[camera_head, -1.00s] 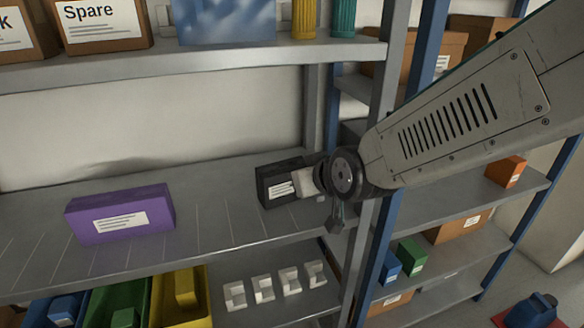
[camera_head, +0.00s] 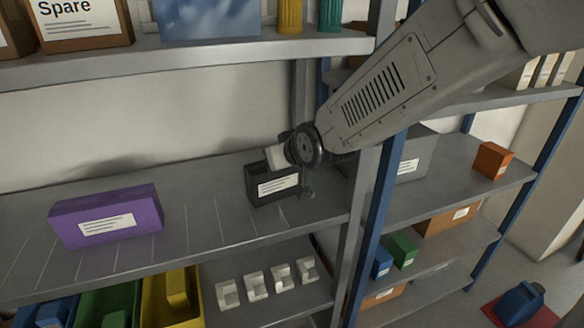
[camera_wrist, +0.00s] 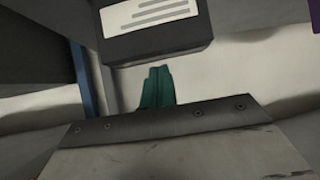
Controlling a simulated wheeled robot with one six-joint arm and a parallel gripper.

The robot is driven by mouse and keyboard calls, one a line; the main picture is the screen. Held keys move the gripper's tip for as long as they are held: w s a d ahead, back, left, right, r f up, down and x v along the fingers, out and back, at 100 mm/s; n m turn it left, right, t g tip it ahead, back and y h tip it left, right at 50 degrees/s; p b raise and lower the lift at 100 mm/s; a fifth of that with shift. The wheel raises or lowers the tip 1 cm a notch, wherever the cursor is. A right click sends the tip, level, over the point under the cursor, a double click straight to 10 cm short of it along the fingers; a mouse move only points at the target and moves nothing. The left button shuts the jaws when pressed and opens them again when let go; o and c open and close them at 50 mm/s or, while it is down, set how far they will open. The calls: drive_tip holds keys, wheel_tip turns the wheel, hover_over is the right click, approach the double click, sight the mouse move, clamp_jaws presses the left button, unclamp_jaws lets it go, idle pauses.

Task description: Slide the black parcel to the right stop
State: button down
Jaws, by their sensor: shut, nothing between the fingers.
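The black parcel (camera_head: 262,193), a box with a white label on its front, stands on the middle shelf (camera_head: 210,235) near its right end. In the wrist view the parcel (camera_wrist: 155,40) shows label and all at the top. My gripper (camera_head: 307,190) is shut and empty, pointing down by the parcel's right end; I cannot tell whether it touches. Its teal fingers (camera_wrist: 157,86) lie together in the wrist view, with the parcel beyond them. My wrist covers the parcel's upper right part in the head view. I cannot make out the right stop.
A purple box (camera_head: 105,217) stands on the same shelf to the left, with bare, line-marked shelf between. A shelf above (camera_head: 230,55) and the rack's posts (camera_head: 352,200) bound the space. Coloured bins (camera_head: 172,300) and several white holders (camera_head: 254,287) sit below.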

drive_tip(key=w, duration=0.1)
drive_tip(key=w+a+f, duration=0.1)
drive_tip(key=w, duration=0.1)
drive_tip(key=shift+a, duration=0.15)
drive_tip(key=shift+s+f, duration=0.15)
drive_tip(key=shift+f, duration=0.25)
